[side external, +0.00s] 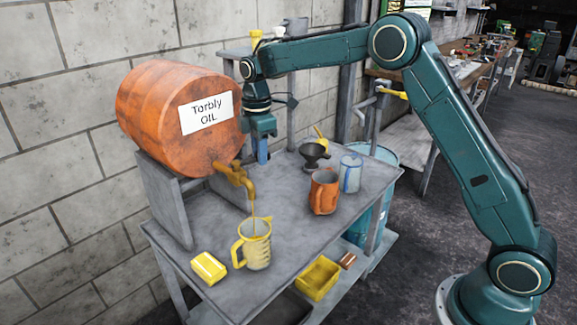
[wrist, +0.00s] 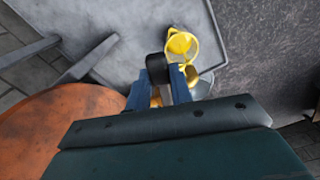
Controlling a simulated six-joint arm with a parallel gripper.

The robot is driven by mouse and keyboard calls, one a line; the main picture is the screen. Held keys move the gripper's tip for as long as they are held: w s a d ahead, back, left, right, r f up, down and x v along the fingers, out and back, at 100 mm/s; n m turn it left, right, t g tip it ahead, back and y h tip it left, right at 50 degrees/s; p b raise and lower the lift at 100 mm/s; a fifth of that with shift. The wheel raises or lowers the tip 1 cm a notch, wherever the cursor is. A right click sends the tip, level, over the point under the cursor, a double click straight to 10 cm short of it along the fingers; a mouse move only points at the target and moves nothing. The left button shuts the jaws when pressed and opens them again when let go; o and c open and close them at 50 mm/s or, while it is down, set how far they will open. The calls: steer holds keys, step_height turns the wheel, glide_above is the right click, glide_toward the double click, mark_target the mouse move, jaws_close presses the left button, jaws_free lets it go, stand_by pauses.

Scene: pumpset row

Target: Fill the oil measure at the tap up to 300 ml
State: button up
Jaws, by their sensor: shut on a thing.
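The oil measure (side external: 256,250), a pale yellow jug with a handle and markings, stands upright on the bench under the brass tap (side external: 232,176). A thin stream of oil (side external: 253,212) falls from the spout into it. The level against the marks is too small to read. In the wrist view I look down on the measure (wrist: 181,43). My gripper (side external: 263,150) is beside the orange drum's front, above the bench. In the wrist view its blue fingers are shut on a dark-ended piece (wrist: 158,68), which looks like the tap lever; the grip is partly hidden.
The orange oil drum (side external: 165,108) lies on a grey cradle (side external: 165,195). A yellow block (side external: 208,268) lies left of the measure. An orange jug (side external: 324,191), a dark funnel (side external: 314,154) and a pale blue-striped jug (side external: 350,174) stand to the right. A yellow tray (side external: 318,279) is below.

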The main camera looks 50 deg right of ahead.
steer(key=shift+w+r, duration=0.1)
steer(key=shift+w, duration=0.1)
steer(key=shift+w+d+n, duration=0.1)
steer(key=shift+w+n, duration=0.3)
steer(key=shift+n, duration=0.45)
steer(key=shift+w+n, duration=0.4)
steer(key=shift+n, duration=0.45)
steer(key=o, duration=1.5)
step_height(320, 180, up, 6)
steer(key=shift+s+f, duration=0.1)
steer(key=shift+d, duration=0.1)
